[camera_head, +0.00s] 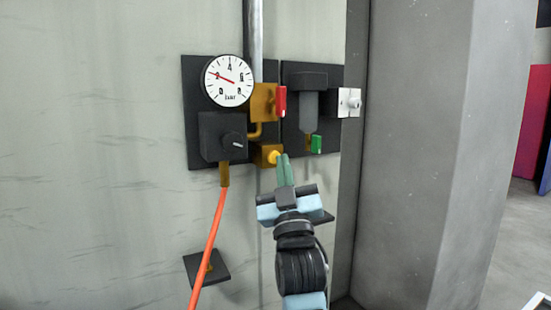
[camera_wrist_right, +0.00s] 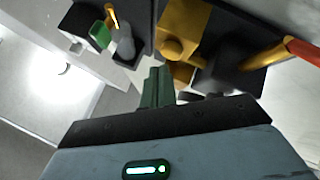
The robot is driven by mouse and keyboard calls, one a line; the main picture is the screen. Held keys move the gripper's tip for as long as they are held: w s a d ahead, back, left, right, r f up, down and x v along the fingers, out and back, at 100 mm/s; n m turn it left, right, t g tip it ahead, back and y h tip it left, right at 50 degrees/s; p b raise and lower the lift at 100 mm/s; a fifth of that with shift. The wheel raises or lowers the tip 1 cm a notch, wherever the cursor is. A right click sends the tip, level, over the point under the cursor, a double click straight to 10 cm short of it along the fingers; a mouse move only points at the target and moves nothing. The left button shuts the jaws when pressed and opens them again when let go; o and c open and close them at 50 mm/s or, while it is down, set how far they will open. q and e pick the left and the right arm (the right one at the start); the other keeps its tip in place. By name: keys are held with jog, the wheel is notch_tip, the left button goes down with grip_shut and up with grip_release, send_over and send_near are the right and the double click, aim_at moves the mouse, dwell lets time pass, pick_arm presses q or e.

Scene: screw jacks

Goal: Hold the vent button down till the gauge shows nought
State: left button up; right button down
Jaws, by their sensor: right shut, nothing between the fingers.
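The round white gauge (camera_head: 228,81) hangs on a dark wall plate; its red needle points left, near the 2. The vent button, a yellow round knob (camera_head: 274,156), sits on a brass block below the red-handled valve. It also shows in the right wrist view (camera_wrist_right: 172,47). My right gripper (camera_head: 283,157) is shut with its green fingers together and empty. Its fingertips are right beside the button in the head view, just short of it in the right wrist view (camera_wrist_right: 157,70). I cannot tell whether they touch. My left gripper is not in view.
A red handle (camera_head: 280,102) is above the button, and a green handle (camera_head: 316,144) is to its right below a grey cylinder (camera_head: 306,103). An orange hose (camera_head: 208,245) hangs at the left. A grey pillar (camera_head: 410,150) stands to the right.

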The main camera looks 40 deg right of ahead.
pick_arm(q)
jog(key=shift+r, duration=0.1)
pick_arm(e)
jog(key=shift+w, duration=0.15)
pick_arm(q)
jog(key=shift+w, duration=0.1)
pick_arm(e)
jog(key=shift+w+d, duration=0.1)
jog(key=shift+w, duration=0.1)
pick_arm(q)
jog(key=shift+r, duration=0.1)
pick_arm(e)
jog(key=shift+w+d, duration=0.15)
jog(key=shift+w, duration=0.35)
dwell(2.2)
jog(key=shift+s, duration=0.1)
pick_arm(q)
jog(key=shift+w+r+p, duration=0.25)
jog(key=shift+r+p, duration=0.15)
jog(key=shift+p, duration=0.1)
pick_arm(e)
jog(key=shift+s+a, duration=0.3)
jog(key=shift+s, duration=0.5)
jog(key=shift+s, duration=0.1)
